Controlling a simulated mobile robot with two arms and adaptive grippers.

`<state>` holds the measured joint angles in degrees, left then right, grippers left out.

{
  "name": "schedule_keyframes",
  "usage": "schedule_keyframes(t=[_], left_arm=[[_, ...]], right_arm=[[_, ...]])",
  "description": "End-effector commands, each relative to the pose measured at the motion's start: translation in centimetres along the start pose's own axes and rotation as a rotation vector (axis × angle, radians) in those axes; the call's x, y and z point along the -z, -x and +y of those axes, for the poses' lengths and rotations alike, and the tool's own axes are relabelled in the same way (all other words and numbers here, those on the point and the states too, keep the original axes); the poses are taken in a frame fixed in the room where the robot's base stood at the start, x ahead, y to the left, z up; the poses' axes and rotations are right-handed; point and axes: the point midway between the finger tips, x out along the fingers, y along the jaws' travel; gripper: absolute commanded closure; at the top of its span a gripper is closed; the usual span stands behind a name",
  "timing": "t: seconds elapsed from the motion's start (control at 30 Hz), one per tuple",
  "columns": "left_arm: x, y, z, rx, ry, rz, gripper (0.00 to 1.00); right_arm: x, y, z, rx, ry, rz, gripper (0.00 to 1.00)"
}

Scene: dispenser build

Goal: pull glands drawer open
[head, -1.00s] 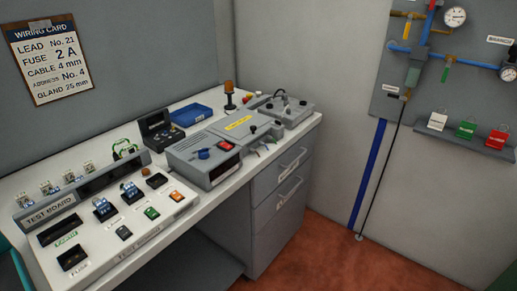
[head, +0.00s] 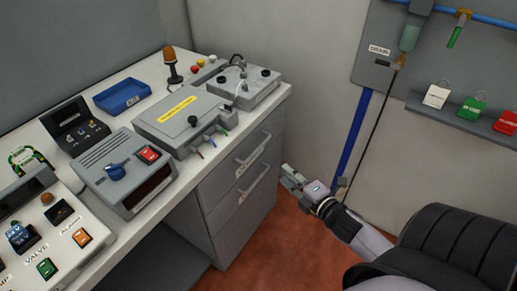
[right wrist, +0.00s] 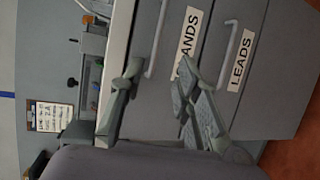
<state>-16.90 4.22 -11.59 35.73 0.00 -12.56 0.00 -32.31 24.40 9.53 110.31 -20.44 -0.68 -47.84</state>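The glands drawer (right wrist: 138,100) is the upper grey drawer under the bench; its label reads "…ANDS", partly hidden by a finger in the right wrist view. Its handle (head: 253,149) is a pale bar, also seen in the right wrist view (right wrist: 158,38). The drawer looks shut, its front flush with the cabinet. My right gripper (head: 291,178) is right of the drawer fronts, apart from the handles in the head view. In the right wrist view its fingers (right wrist: 160,88) are spread and empty, with the glands handle's end appearing between them. My left gripper is out of view.
The leads drawer (right wrist: 265,95) with its own handle (head: 257,184) is directly below. The bench holds a grey box (head: 182,115), a blue tray (head: 122,96) and other devices. A blue pipe (head: 353,140) runs down the wall behind my right gripper. Red floor lies clear before the cabinet.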

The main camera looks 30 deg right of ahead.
Motion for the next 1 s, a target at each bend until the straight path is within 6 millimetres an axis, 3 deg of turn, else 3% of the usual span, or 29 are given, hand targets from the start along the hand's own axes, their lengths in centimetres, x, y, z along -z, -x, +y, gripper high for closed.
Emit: schedule_keyframes(t=[0.33, 0.7, 1.0], left_arm=[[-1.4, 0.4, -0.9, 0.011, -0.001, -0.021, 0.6], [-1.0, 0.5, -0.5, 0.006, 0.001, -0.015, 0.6], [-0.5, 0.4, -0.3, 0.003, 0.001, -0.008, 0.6]], right_arm=[[-0.1, -5.9, 0.3, -0.005, 0.001, -0.001, 0.7], [0.0, -13.3, 0.2, -0.003, -0.002, -0.001, 0.7], [0.0, -16.7, 0.1, -0.001, -0.002, 0.0, 0.7]])
